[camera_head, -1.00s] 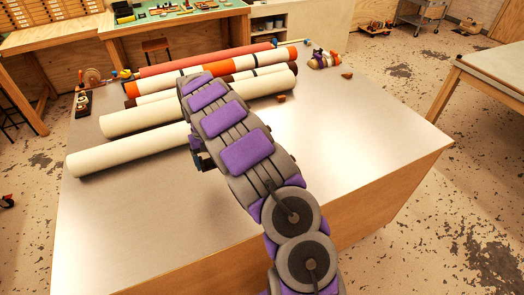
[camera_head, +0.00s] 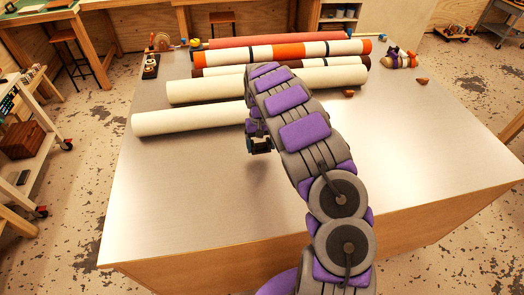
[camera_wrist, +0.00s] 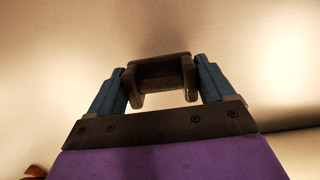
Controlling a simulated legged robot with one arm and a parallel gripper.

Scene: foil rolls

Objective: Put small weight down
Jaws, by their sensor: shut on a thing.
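My gripper (camera_head: 258,145) hangs over the metal-topped table (camera_head: 200,190), just in front of the nearest cream roll. In the wrist view, its two blue fingers (camera_wrist: 160,88) are shut on a small dark weight (camera_wrist: 160,68). The weight is blocky with two short prongs, held between the fingertips. Bare tabletop shows beyond it. It appears only as a small dark shape under the gripper in the head view (camera_head: 261,147). I cannot tell its exact height, but it looks a little above the table.
Cream rolls (camera_head: 190,121) and an orange-and-white striped roll (camera_head: 290,51) lie at the back, with a red roll (camera_head: 270,40) behind. Small brown pieces (camera_head: 422,80) lie right of them. Dark tools (camera_head: 151,66) stand at back left. The front left tabletop is clear.

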